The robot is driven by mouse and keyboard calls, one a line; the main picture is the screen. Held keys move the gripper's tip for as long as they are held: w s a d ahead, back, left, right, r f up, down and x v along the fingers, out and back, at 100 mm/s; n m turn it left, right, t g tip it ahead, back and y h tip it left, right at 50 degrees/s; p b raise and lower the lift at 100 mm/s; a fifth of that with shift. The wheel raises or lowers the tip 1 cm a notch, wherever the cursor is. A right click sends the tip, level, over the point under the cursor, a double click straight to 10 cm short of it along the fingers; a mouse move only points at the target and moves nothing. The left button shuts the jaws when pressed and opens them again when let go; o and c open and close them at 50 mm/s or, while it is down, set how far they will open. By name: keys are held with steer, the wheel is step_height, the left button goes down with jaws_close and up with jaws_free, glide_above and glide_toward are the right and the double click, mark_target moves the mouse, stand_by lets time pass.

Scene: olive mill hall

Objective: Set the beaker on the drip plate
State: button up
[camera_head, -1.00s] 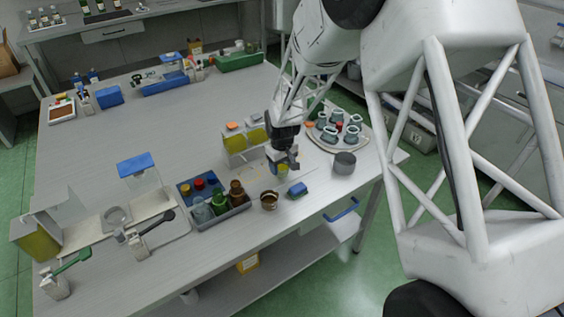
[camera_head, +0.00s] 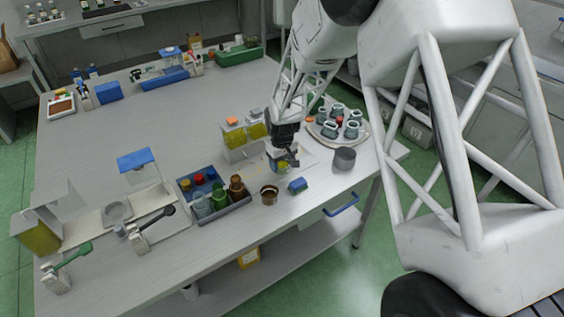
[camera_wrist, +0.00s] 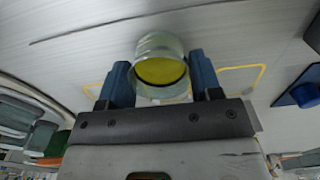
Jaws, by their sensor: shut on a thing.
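The beaker (camera_head: 281,168) is a small clear vessel with yellow-green liquid in it. My gripper (camera_head: 285,158) is shut on it near the front right of the bench. In the wrist view the beaker (camera_wrist: 160,62) sits between the two blue fingers of my gripper (camera_wrist: 161,82). Whether its base touches the bench is hard to tell. A round grey disc (camera_head: 117,212) on a pale base at the left may be the drip plate; it is well apart from my gripper.
A grey tray of bottles (camera_head: 228,214), a brown cup (camera_head: 269,194), a blue block (camera_head: 298,186) and a grey cup (camera_head: 344,158) stand near my gripper. A plate of cups (camera_head: 324,134) is at right. Yellow outlines (camera_wrist: 240,75) mark the bench. The bench centre is clear.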

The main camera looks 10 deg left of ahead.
mark_target(282, 162)
steer(key=o, duration=1.1)
steer(key=shift+r, duration=3.5)
